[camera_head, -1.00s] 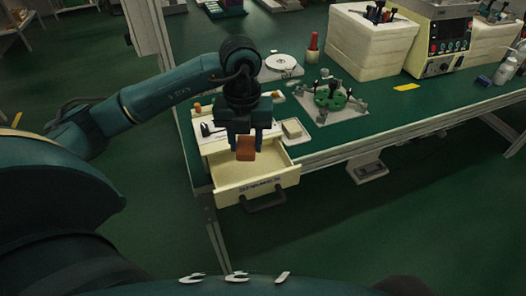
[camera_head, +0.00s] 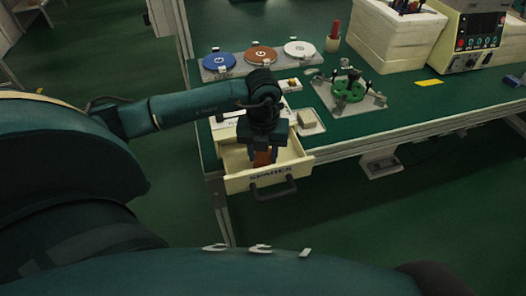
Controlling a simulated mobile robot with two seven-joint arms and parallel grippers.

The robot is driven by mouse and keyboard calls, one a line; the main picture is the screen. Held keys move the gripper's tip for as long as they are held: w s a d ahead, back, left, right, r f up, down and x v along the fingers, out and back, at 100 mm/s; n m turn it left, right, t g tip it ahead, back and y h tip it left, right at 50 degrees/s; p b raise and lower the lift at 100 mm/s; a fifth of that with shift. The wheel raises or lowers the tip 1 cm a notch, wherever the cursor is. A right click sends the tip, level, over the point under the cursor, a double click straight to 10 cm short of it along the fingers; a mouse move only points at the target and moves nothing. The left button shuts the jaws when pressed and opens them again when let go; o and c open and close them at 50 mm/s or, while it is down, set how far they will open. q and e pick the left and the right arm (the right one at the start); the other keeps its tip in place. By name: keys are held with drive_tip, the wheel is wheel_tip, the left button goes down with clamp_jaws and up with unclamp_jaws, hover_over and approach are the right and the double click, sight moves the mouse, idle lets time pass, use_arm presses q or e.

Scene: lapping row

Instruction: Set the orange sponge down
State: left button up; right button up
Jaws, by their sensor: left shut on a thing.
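The orange sponge (camera_head: 262,158) is a small block hanging upright in my left gripper (camera_head: 262,153). The gripper is shut on it and points down into the open cream drawer (camera_head: 240,183) marked SPARES. The sponge's lower part is at the level of the drawer's inside. I cannot tell if it touches the drawer floor. My left wrist hides the back of the drawer and part of the unit behind it. My right gripper is not in view.
The green bench (camera_head: 400,108) holds a row of blue, orange and white discs (camera_head: 262,55), a tray with a pale block (camera_head: 308,120), and a green ringed fixture (camera_head: 350,90). White boxes (camera_head: 390,38) and a control unit (camera_head: 470,35) stand further right.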

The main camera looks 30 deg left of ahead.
sight(263, 157)
use_arm(q)
drive_tip(key=shift+f, duration=0.2)
drive_tip(key=o, duration=0.9)
drive_tip(key=shift+o, duration=0.2)
drive_tip(key=shift+r, duration=0.1)
drive_tip(key=shift+r, duration=0.4)
wheel_tip(263, 157, up, 12)
drive_tip(key=shift+f, duration=0.25)
